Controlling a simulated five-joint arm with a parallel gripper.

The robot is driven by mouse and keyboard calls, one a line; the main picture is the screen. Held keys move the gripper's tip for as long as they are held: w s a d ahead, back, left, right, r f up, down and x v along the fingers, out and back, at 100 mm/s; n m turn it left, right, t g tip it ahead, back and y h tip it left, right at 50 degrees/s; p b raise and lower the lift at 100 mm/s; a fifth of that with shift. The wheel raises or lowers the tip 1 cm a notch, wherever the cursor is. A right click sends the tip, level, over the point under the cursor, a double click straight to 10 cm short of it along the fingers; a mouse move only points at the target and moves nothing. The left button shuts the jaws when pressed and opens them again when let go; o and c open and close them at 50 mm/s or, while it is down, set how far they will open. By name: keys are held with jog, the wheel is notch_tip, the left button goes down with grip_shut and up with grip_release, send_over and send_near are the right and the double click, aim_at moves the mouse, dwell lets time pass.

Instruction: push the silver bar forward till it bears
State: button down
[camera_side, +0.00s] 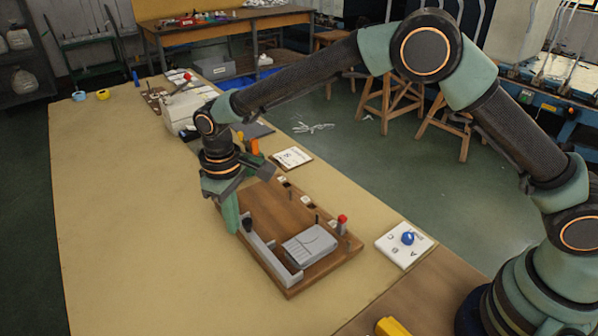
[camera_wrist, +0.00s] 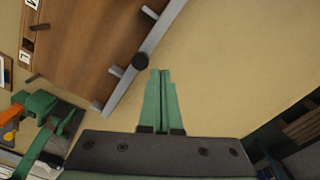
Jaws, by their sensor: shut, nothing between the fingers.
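The silver bar (camera_side: 268,254) lies along the left edge of a brown wooden board (camera_side: 262,203), with a black knob (camera_side: 247,224) near its far end. The bar (camera_wrist: 157,42) and knob (camera_wrist: 140,61) also show in the wrist view. My gripper (camera_side: 233,228) is shut and empty, pointing down on the outer side of the bar near the knob. In the wrist view its green fingertips (camera_wrist: 160,72) are together, just beside the bar and knob; I cannot tell whether they touch. A grey flat block (camera_side: 311,245) sits on the board, right of the bar's near end.
A red-topped post (camera_side: 342,221) and thin pegs stand on the board's right side. A white lettered card with a blue knob (camera_side: 407,238) lies to the right. Another card (camera_side: 291,158) lies beyond the board. The tan table (camera_side: 130,220) is clear to the left.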

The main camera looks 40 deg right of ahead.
aim_at(251, 219)
jog(key=shift+d, duration=0.15)
jog(key=shift+d, duration=2.8)
jog(key=shift+a, duration=0.2)
jog(key=shift+a, duration=0.45)
notch_tip(251, 219, up, 7)
dwell(0.6)
